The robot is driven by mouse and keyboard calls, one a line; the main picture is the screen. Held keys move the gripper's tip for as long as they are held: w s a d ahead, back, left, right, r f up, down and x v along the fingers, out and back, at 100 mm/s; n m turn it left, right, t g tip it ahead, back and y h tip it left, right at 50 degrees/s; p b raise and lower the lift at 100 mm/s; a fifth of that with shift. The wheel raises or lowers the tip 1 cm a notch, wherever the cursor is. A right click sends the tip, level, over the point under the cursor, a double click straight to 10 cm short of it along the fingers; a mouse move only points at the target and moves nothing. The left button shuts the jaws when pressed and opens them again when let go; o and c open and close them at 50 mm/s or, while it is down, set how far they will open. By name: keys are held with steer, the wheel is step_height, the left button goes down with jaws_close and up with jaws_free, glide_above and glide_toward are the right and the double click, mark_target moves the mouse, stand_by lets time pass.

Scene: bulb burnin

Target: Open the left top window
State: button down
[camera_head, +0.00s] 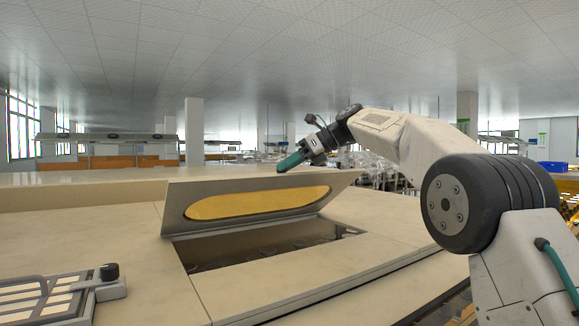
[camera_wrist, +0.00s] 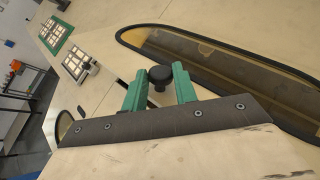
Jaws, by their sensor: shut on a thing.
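The window lid (camera_head: 258,205) is a flat panel with a yellow oblong pane. In the head view it stands tilted up from the cream top, with a dark rectangular opening (camera_head: 265,246) in front of it. My gripper (camera_head: 290,162) is at the lid's raised upper edge. In the wrist view the green fingers of my gripper (camera_wrist: 158,84) are on either side of a black round knob (camera_wrist: 160,74) and shut on it. The oblong pane (camera_wrist: 215,65) lies beyond the fingers at the upper right. The knob cannot be made out in the head view.
A grey-framed panel (camera_head: 45,302) with a black knob (camera_head: 109,271) lies on the cream top at the lower left. Two small panels (camera_wrist: 79,62) (camera_wrist: 57,34) show in the wrist view. The cream top (camera_head: 90,225) left of the lid is clear.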

steer(key=c, duration=1.1)
jaws_free()
steer(key=shift+w+d+f, duration=0.15)
steer(key=shift+w+d, duration=0.1)
steer(key=shift+d, duration=0.1)
steer(key=shift+s+a, duration=0.1)
steer(key=shift+a, duration=0.15)
steer(key=shift+v, duration=3.95)
